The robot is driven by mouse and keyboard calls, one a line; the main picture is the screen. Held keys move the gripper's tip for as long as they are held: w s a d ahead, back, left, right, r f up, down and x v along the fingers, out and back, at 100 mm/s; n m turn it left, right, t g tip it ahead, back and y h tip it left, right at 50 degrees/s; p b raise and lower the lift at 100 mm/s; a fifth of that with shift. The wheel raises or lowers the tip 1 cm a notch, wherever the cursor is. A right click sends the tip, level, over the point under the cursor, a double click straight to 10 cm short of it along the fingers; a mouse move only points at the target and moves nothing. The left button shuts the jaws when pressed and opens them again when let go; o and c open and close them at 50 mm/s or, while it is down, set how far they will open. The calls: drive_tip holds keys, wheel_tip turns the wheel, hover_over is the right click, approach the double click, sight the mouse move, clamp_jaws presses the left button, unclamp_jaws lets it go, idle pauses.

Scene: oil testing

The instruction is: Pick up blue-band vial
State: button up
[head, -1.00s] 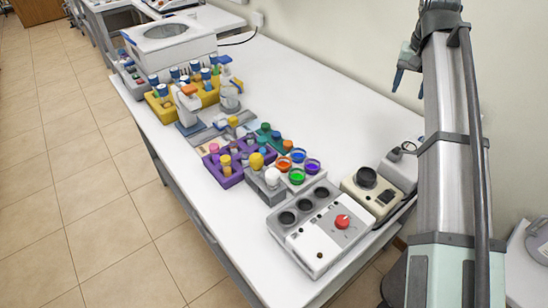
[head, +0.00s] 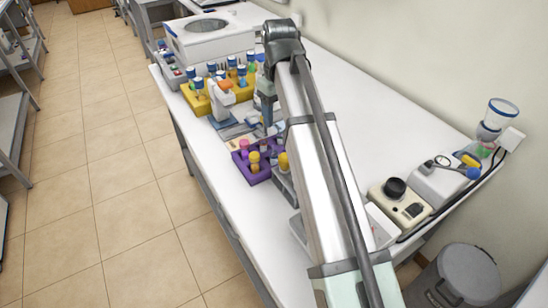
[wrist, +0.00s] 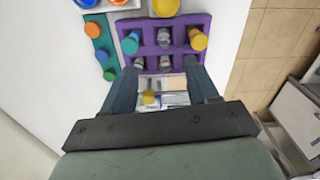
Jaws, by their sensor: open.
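My gripper (wrist: 163,76) is open and empty, with its two dark fingers apart. In the wrist view it points at the near edge of a purple rack (wrist: 181,22). The rack holds several vials, among them a teal-capped one (wrist: 130,43), a yellow-capped one (wrist: 198,39) and grey-topped ones (wrist: 163,38). I cannot make out which vial has a blue band. In the head view the purple rack (head: 262,178) is partly hidden behind my arm, and my gripper (head: 268,122) hangs just beyond it. A yellow rack (head: 198,104) holds several blue-topped vials farther back.
A green rack (wrist: 104,40) stands beside the purple one. A white pipette-like device (head: 219,100) and a white machine (head: 205,42) stand at the back left. A beige device (head: 398,203) is at right. The table's right back part is clear.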

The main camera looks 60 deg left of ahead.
sight(274, 148)
drive_tip(key=f, duration=0.3)
drive_tip(key=s+f, duration=0.1)
drive_tip(key=f, duration=0.4)
drive_tip(key=shift+s+a+f, duration=0.15)
drive_tip(key=shift+a+f, duration=0.1)
drive_tip(key=shift+f, duration=0.05)
drive_tip(key=shift+w+a+f, duration=0.1)
drive_tip(key=shift+w+f, duration=0.05)
drive_tip(key=shift+f, duration=1.2)
drive_tip(key=shift+w+a+f, duration=0.1)
drive_tip(key=shift+w+f, duration=0.05)
drive_tip(key=shift+f, duration=1.2)
drive_tip(key=shift+c, duration=0.2)
clamp_jaws()
